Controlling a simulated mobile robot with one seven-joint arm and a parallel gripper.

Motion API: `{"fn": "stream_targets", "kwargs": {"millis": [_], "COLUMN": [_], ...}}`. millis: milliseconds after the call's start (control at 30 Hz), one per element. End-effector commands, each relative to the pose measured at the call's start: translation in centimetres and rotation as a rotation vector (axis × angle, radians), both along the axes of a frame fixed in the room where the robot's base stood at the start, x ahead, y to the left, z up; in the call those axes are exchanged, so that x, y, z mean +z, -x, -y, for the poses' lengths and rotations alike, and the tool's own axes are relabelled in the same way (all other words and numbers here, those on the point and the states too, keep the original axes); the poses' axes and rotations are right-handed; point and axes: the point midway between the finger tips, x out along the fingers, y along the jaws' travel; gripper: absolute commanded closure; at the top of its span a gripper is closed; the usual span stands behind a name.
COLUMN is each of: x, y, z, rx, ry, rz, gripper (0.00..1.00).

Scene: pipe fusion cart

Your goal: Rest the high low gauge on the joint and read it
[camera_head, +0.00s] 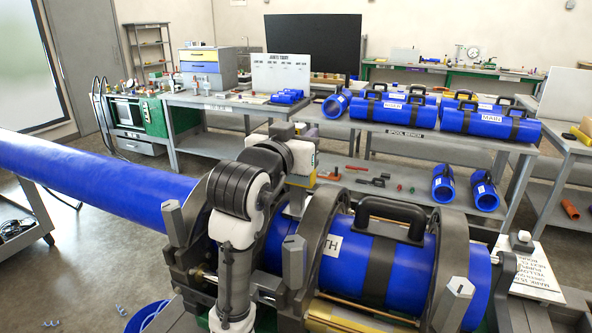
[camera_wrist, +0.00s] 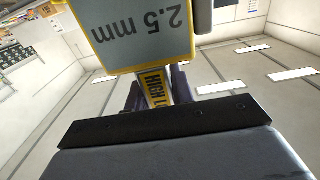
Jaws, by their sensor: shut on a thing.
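The high low gauge shows in the wrist view as a grey display (camera_wrist: 139,32) in a yellow frame, reading "2.5 mm" upside down. Its yellow stem (camera_wrist: 157,88) carries a partly hidden label starting "HIGH L". My gripper (camera_wrist: 160,95) is shut on this stem, with dark fingers on either side. In the head view my arm reaches over the clamps, and its wrist hides most of the gauge and the fingers. The long blue pipe (camera_head: 90,172) comes in from the left and a blue pipe section (camera_head: 405,270) lies in the clamps at right. The joint is largely behind my arm; contact cannot be told.
Dark clamp rings (camera_head: 325,240) with grey bolts stand around my arm. A black handle (camera_head: 392,215) rises from the right pipe section. Behind is a spool bench (camera_head: 395,131) with several blue spools. A white instruction card (camera_head: 538,275) is at the right end.

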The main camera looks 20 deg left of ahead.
Motion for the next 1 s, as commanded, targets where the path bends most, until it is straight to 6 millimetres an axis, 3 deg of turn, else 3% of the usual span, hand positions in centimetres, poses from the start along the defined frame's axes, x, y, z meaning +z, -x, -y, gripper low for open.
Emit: {"fn": "stream_targets", "kwargs": {"millis": [167, 1000], "x": [0.2, 6.1], "y": [-0.1, 0.0], "z": [0.0, 0.0], "rx": [-0.001, 0.0], "ry": [0.002, -0.002], "rz": [-0.007, 0.002], "gripper": [0.96, 0.96]}}
